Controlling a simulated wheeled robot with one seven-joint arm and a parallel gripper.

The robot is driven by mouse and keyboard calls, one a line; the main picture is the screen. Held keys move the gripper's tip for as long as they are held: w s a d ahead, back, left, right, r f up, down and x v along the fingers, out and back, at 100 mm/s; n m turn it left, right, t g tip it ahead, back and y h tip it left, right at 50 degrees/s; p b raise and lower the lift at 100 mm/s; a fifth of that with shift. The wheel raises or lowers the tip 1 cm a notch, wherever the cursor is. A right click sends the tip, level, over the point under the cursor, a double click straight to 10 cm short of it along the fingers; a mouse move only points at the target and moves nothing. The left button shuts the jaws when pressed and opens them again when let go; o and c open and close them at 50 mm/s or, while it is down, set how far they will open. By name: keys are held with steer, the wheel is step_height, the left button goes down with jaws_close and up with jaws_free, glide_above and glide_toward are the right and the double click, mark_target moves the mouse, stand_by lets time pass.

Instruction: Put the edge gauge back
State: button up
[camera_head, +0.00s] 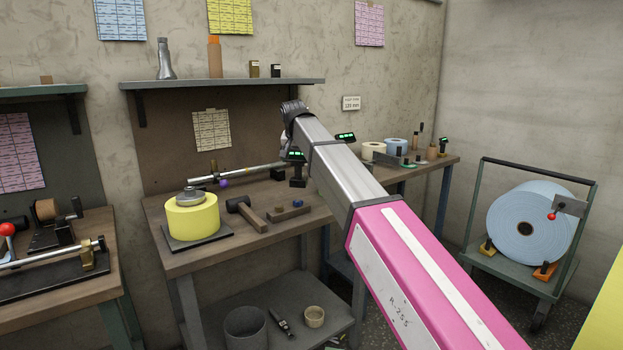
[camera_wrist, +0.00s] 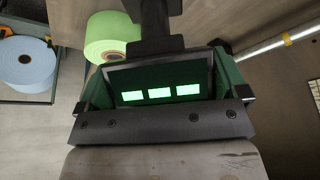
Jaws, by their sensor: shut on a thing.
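The edge gauge appears to be the dark device with a lit green readout (camera_wrist: 160,94); it fills the middle of the wrist view, with a dark stem above it. In the head view a matching dark body with a green readout (camera_head: 297,156) shows beside the end of my arm, above the middle bench. My gripper (camera_wrist: 160,125) is shut on this device; its fingertips are mostly hidden. In the head view my arm covers most of the wrist. Whether the device touches the bench, I cannot tell.
The middle bench (camera_head: 180,262) holds a yellow roll (camera_head: 193,218), a mallet (camera_head: 245,213) and a metal rod (camera_head: 250,173) along its back. Another green readout (camera_head: 345,137) shows right of my arm. A blue roll (camera_head: 510,230) sits on a cart (camera_head: 503,274) at right.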

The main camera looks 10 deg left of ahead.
steer(key=w+d+f, duration=0.3)
steer(key=w+f, duration=0.1)
steer(key=f, duration=0.3)
steer(key=shift+w+d+f, duration=0.2)
steer(key=shift+w+f, duration=0.05)
steer(key=shift+w, duration=0.1)
steer(key=shift+f, duration=0.1)
steer(key=o, duration=1.1)
steer(key=v, duration=1.2)
